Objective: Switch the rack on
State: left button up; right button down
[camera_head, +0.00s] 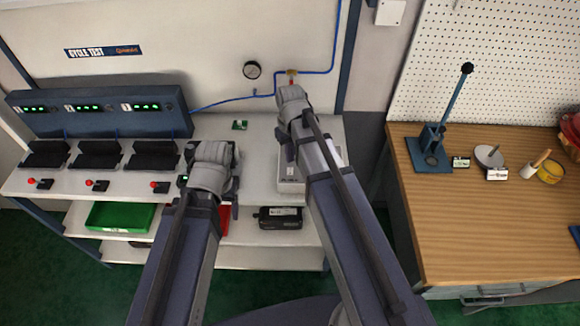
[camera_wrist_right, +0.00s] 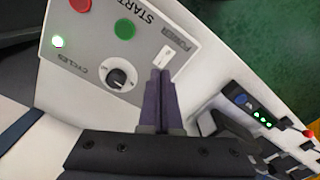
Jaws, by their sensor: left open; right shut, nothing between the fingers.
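The rack (camera_head: 98,110) is a blue panel on the white bench at the left, with several small green-lit displays. A grey control box (camera_head: 291,186) lies partly under my right arm.
Black cradles (camera_head: 96,154) and red-knobbed switches (camera_head: 97,185) line the bench front. A black device (camera_head: 279,218) and a green tray (camera_head: 119,217) sit lower down. A wooden table (camera_head: 480,230) with a lever press (camera_head: 432,145) stands at the right.

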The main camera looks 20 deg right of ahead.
aim_at(290, 169)
notch_tip(290, 169, up, 3)
jog(key=p, duration=0.2)
jog(key=shift+r+p, duration=0.15)
jog(key=shift+p, duration=0.15)
jog(key=s+a+f+n+h+b, duration=0.1)
jog(key=s+a+f+b, duration=0.1)
jog(key=s+a, duration=0.8)
jog(key=s, duration=0.4)
jog(key=shift+s+a+f, duration=0.15)
jog(key=shift+s+a, duration=0.05)
jog(key=shift+a, duration=0.05)
